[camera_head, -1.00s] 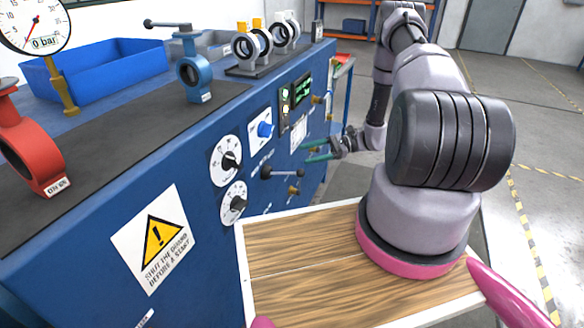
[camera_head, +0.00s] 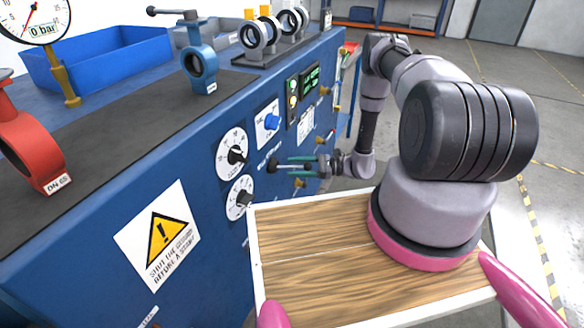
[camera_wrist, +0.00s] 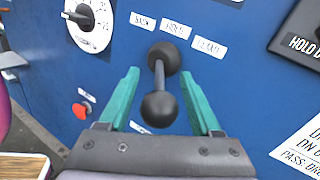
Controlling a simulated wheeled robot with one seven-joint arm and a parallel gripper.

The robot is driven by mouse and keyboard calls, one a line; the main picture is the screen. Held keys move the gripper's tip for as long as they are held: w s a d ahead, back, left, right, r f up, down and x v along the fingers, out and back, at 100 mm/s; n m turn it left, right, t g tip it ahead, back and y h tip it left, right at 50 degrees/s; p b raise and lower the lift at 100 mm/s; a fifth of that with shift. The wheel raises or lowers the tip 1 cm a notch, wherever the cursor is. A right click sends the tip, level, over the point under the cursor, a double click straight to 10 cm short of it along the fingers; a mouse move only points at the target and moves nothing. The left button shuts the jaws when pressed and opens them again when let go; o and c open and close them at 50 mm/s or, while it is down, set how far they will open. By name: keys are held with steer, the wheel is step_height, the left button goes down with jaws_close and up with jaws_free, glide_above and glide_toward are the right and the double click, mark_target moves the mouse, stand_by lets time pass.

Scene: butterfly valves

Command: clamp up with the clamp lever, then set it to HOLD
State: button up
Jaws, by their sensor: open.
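The clamp lever (camera_wrist: 160,82) is a grey rod with a round black base and a black ball at the near end. It stands out from the blue panel, below labels reading BACK, HOLD and what looks like CLAMP. In the head view its black end (camera_head: 272,165) shows at the panel. My gripper (camera_wrist: 161,73) is open, with one teal finger on each side of the lever. Gaps show between the fingers and the rod. In the head view my gripper (camera_head: 287,165) points at the panel, and its fingers partly hide the lever. I cannot tell which label the lever is set to.
Two white dials (camera_head: 232,154) and a blue knob (camera_head: 271,122) are on the panel near the lever. In the wrist view a red button (camera_wrist: 81,110) is at lower left, and a dark HOLD sign (camera_wrist: 300,35) at right. A wooden-topped tray (camera_head: 320,245) lies below my arm.

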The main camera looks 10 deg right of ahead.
steer(key=shift+w+a, duration=0.15)
steer(key=shift+a, duration=0.6)
jaws_close()
stand_by(0.9)
